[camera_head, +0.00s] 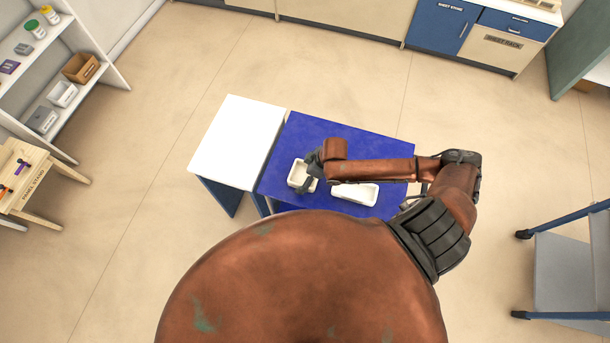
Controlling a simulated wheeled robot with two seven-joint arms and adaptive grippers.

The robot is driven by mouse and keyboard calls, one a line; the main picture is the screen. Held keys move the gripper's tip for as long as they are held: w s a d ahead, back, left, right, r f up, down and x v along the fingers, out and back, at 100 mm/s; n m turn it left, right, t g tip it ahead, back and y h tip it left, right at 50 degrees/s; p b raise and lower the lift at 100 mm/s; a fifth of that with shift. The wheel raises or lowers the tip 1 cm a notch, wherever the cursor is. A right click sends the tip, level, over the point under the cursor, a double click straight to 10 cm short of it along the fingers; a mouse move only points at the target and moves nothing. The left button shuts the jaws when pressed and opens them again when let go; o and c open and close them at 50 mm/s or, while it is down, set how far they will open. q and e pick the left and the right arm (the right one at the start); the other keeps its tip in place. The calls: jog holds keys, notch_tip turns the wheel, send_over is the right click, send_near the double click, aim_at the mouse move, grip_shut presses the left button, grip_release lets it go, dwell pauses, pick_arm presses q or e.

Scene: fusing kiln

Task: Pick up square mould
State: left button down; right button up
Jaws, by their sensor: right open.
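The square mould is a white, shallow, hollow piece (296,176) on the blue tabletop (315,130), left of centre. My right gripper (309,172) is open at the mould's right side, and its dark fingers overlap the mould's right edge in the picture. From this high view I cannot tell whether the fingers touch the mould or hover over it. My right arm reaches in from the right across the blue top. My left gripper is not in view.
A second, longer white mould (356,194) lies to the right on the blue top, just below my forearm. A white table (236,135) adjoins on the left. A shelf (70,90), a panel stand (38,180) and a cart (570,270) stand around. Open floor lies between.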

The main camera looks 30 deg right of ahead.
jog(key=shift+f, duration=0.1)
dwell(0.3)
jog(key=c, duration=1.5)
